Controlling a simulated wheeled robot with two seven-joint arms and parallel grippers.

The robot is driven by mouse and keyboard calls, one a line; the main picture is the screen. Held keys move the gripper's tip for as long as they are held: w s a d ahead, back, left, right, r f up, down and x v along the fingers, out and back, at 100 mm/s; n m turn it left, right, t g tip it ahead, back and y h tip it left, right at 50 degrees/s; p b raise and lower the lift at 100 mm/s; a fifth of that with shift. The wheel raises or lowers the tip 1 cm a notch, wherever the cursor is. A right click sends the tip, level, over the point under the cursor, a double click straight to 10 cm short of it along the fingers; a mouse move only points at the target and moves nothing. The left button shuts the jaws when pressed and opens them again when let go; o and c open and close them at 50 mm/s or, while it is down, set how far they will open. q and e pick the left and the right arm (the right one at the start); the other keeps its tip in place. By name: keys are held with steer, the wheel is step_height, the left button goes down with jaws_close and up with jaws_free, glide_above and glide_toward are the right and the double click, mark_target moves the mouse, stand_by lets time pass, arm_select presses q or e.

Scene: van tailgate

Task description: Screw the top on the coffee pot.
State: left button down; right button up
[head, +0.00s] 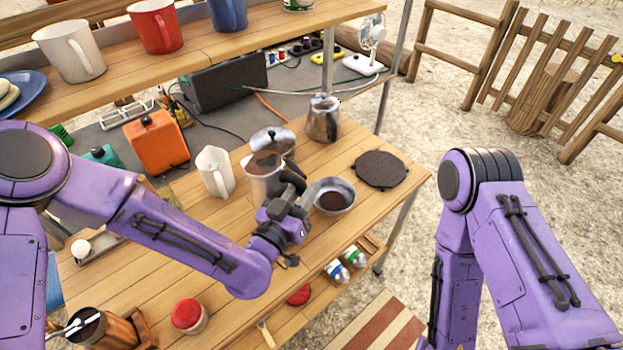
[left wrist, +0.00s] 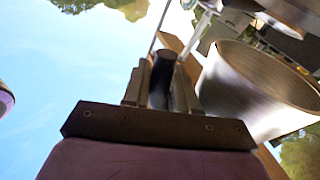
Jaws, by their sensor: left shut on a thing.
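A metal pot (head: 259,186) with a black handle (head: 293,180) is near the middle of the wooden counter in the head view. Brown shows inside its mouth, and a round metal lid-like part (head: 272,139) shows just behind. I cannot tell whether the two are joined. My left gripper (head: 291,196) is shut on the black handle. In the left wrist view the handle (left wrist: 163,75) stands between the fingers (left wrist: 162,92), with the open metal body (left wrist: 240,95) to the right. Any seam or thread is hidden. My right gripper is out of view; only my right arm shows.
A bowl of brown grounds (head: 348,184) is close right of my left gripper, with a dark round trivet (head: 380,169) beyond. A white pitcher (head: 215,172) stands left of the pot. A metal jug (head: 323,119) stands behind. A mug shelf (head: 120,70) overhangs the back.

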arm_select(q)
steer(key=f+m+h+b, duration=0.1)
steer(key=s+d+f+m+g+b, duration=0.1)
steer(key=d+f+m+h+b, duration=0.1)
steer(key=b, duration=0.1)
steer(key=shift+s+f+g+h, duration=0.25)
steer(key=shift+s+g+h, duration=0.05)
steer(key=shift+g, duration=0.1)
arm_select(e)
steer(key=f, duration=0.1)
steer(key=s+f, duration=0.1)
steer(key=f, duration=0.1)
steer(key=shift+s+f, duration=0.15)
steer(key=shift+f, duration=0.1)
arm_select(q)
steer(key=shift+a, duration=0.1)
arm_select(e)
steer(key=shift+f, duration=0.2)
arm_select(q)
steer(key=shift+f+b, duration=0.15)
steer(key=shift+b, duration=0.2)
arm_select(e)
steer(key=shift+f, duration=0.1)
arm_select(q)
steer(key=shift+f+b, duration=0.6)
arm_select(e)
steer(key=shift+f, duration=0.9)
